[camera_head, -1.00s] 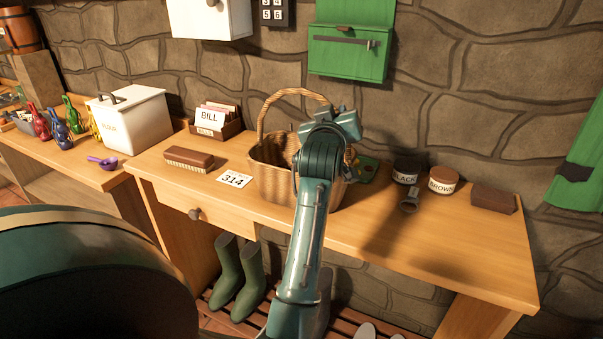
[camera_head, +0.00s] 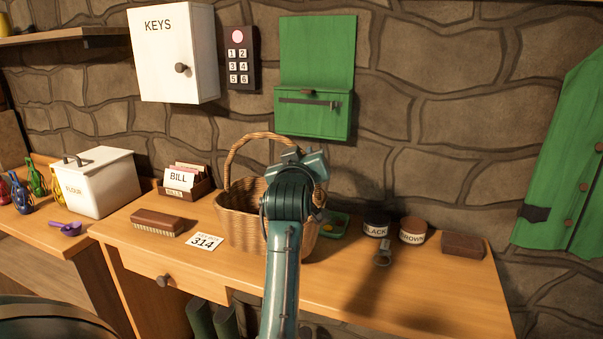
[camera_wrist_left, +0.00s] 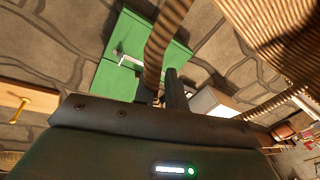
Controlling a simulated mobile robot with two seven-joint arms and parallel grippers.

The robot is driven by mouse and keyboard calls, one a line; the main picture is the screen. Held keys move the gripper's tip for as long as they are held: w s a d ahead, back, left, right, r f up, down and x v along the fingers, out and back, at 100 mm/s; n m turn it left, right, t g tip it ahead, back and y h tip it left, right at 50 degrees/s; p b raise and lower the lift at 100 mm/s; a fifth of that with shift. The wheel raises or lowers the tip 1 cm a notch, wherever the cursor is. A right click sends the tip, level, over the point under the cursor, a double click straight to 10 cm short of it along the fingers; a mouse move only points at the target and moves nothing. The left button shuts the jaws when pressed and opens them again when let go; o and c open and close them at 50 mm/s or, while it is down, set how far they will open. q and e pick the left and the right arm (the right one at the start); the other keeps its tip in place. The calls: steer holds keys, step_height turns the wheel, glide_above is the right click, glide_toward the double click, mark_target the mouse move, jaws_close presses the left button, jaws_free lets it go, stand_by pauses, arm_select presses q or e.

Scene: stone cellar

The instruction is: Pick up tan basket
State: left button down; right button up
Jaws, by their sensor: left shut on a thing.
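The tan basket (camera_head: 238,222), woven with a tall arched handle, stands upright on the wooden bench. Its right part is hidden behind my left arm. My left gripper (camera_head: 300,165) is at the right side of the handle. In the left wrist view the woven handle (camera_wrist_left: 166,38) runs down between the dark fingers (camera_wrist_left: 165,92), which are shut on it. Part of the woven basket body (camera_wrist_left: 275,35) fills the top right there. My right gripper is not in view.
On the bench (camera_head: 430,300), a brush (camera_head: 157,222), a 314 card (camera_head: 204,242) and a bill box (camera_head: 187,188) are left of the basket. A green tray (camera_head: 333,222), black tin (camera_head: 376,224) and brown tin (camera_head: 413,230) are to its right. A green wall box (camera_head: 312,112) hangs behind.

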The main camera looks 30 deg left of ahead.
arm_select(q)
step_height(320, 180, up, 24)
steer(key=p, duration=0.1)
steer(key=shift+p, duration=0.35)
steer(key=shift+r, duration=0.1)
steer(key=shift+r, duration=0.1)
